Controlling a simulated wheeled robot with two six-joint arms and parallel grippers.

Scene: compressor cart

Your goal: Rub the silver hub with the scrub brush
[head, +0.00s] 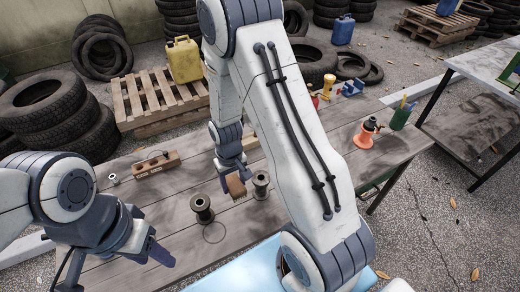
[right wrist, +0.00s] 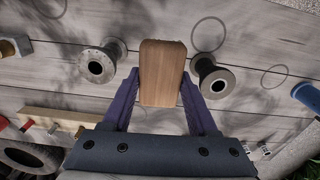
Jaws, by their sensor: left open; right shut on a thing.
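My right gripper (head: 232,168) is shut on the scrub brush (head: 236,186), a brown block held low over the table. In the right wrist view its flat wooden back (right wrist: 162,72) shows between the purple fingers (right wrist: 162,108); the bristle side is hidden there. The silver hub (head: 261,184), the greyer of two spool-shaped hubs, stands upright just right of the brush in the head view and left of it in the right wrist view (right wrist: 100,65). I cannot tell whether brush and hub touch. My left gripper (head: 158,252) is open and empty at the table's near left.
An orange-based object (head: 366,134) stands at the right. My right arm hides the table's middle.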

